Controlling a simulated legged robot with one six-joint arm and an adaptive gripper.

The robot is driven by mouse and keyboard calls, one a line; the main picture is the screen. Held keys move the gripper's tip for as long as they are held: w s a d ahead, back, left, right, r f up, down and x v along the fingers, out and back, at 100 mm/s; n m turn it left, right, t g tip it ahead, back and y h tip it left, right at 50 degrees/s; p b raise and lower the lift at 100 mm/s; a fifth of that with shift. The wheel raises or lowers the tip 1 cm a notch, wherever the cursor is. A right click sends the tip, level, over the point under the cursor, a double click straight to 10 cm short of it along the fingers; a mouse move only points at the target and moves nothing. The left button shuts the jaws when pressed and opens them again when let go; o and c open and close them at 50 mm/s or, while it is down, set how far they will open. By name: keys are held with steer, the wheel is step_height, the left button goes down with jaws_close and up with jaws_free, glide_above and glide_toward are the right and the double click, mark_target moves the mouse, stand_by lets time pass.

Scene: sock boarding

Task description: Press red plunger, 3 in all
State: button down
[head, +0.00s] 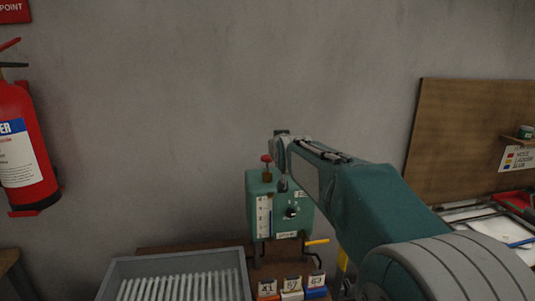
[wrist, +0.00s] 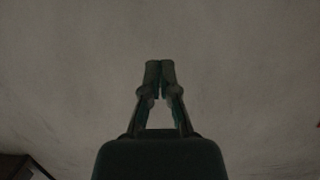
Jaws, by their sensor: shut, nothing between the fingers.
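The red plunger (head: 266,158) stands up from the top left of a green box (head: 252,222) in the head view, with its knob raised clear of the box top. The box has a white scale strip, a black knob and small labels on its front. My arm reaches in from the lower right, and its end covers part of the box's upper right. My gripper (wrist: 160,66) shows in the wrist view with its two fingers together and nothing between them. Only the grey wall lies beyond the fingertips there; the plunger is not in that view.
A grey tray (head: 175,262) with pale ribs stands at the lower left. A fire extinguisher (head: 22,150) hangs at left; a wooden board (head: 460,135) is at right.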

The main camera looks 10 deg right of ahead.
steer(key=shift+w+r, duration=0.1)
steer(key=shift+w, duration=0.2)
glide_above(268, 158)
step_height(268, 158, down, 3)
steer(key=shift+s+r, duration=0.1)
steer(key=shift+r, duration=0.1)
step_height(268, 158, down, 3)
steer(key=shift+r, duration=0.15)
steer(key=shift+f, duration=0.6)
